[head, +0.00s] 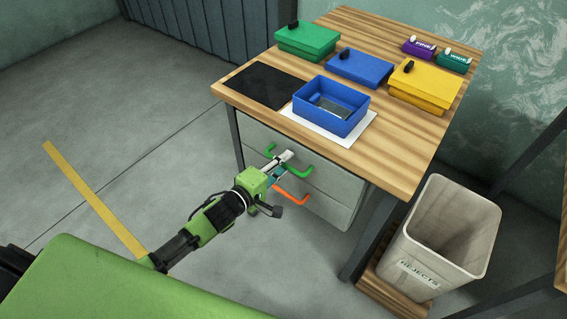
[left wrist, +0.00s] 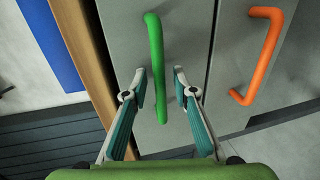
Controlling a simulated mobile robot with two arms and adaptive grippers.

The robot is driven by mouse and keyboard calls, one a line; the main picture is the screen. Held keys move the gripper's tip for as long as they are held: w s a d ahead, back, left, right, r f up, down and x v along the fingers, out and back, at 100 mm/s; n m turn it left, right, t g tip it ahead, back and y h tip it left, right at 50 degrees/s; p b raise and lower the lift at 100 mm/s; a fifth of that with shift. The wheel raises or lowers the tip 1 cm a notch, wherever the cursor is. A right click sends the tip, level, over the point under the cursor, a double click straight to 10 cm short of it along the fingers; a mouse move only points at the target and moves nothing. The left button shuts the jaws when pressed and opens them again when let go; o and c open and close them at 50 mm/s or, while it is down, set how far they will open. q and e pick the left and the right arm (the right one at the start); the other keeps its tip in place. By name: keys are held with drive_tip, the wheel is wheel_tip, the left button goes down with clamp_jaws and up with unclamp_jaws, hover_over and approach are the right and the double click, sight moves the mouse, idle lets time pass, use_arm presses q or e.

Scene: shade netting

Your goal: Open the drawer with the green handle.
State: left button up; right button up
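The green handle (head: 299,173) is a bar on the upper drawer (left wrist: 188,38) of a grey drawer unit under the wooden table. The drawer front looks flush with the unit, so it appears closed. My left gripper (head: 284,161) is in front of this handle and hides its middle in the head view. In the left wrist view, the green handle (left wrist: 157,65) runs between the two fingertips of the open gripper (left wrist: 159,78), with a visible gap on each side. The orange handle (head: 291,195) is on the drawer below, apart from my gripper. My right gripper is not in view.
The wooden table (head: 400,150) carries a blue open bin (head: 330,107), lidded green, blue and yellow boxes, and a black mat (head: 262,85). A beige rejects bin (head: 443,235) stands right of the drawers. The floor left of the drawers is clear.

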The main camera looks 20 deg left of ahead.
use_arm(q)
clamp_jaws()
drive_tip(key=shift+s, duration=0.1)
drive_tip(key=f+p+v, duration=0.2)
drive_tip(key=p+v, duration=0.2)
drive_tip(key=v, duration=0.9)
drive_tip(key=s+f+p+v, duration=0.1)
drive_tip(key=f+p+v, duration=0.2)
drive_tip(key=v, duration=1)
drive_tip(key=shift+s+a+f+p, duration=0.3)
drive_tip(key=shift+s+p, duration=0.05)
drive_tip(key=shift+p, duration=0.8)
unclamp_jaws()
